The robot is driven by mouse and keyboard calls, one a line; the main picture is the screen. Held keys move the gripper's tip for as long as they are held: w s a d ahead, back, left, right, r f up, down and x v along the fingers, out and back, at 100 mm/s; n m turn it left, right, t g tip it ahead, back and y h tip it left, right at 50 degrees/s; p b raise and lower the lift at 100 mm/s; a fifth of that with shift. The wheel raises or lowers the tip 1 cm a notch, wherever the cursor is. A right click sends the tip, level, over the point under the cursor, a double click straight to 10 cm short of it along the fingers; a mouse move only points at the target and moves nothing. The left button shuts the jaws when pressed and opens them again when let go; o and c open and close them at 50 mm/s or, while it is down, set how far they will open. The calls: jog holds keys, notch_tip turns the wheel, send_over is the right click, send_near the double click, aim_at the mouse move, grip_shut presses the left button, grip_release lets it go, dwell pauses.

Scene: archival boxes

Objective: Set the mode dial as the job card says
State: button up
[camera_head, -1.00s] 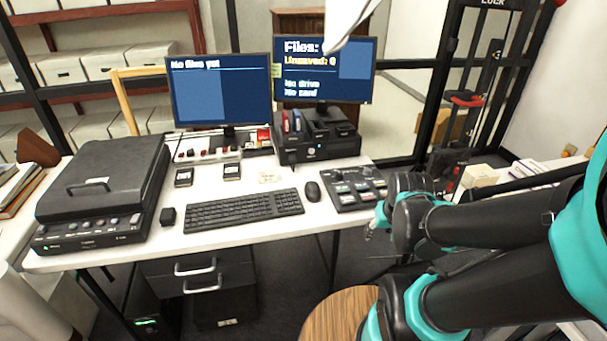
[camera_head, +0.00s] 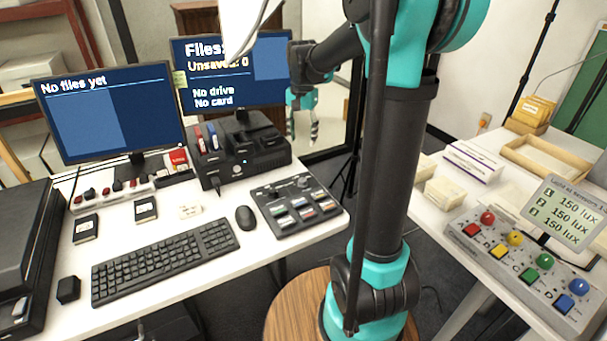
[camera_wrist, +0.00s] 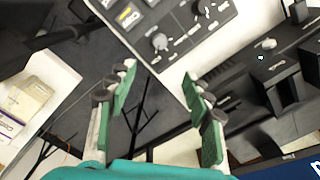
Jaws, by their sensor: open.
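A dark control panel (camera_head: 296,207) lies at the right end of the desk, with rows of coloured keys and knobs along its far edge. I cannot read which is the mode dial. My gripper (camera_head: 302,130) is open and empty, above and behind the panel, right of the right monitor. In the wrist view its fingers (camera_wrist: 160,75) are apart, with the panel beyond them. A small pale card (camera_head: 190,211) lies behind the keyboard; its text is unreadable.
A black dock (camera_head: 240,160) stands left of my gripper, below the right monitor (camera_head: 235,75). A keyboard (camera_head: 165,262) and mouse (camera_head: 245,218) lie left of the panel. A side table holds a box with coloured knobs (camera_head: 520,265).

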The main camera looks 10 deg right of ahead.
aim_at(303, 180)
notch_tip(303, 180, down, 17)
dwell(0.5)
jog(key=c, duration=1.2)
jog(key=shift+o, duration=0.2)
jog(key=shift+n, duration=0.4)
jog(key=n, duration=1.1)
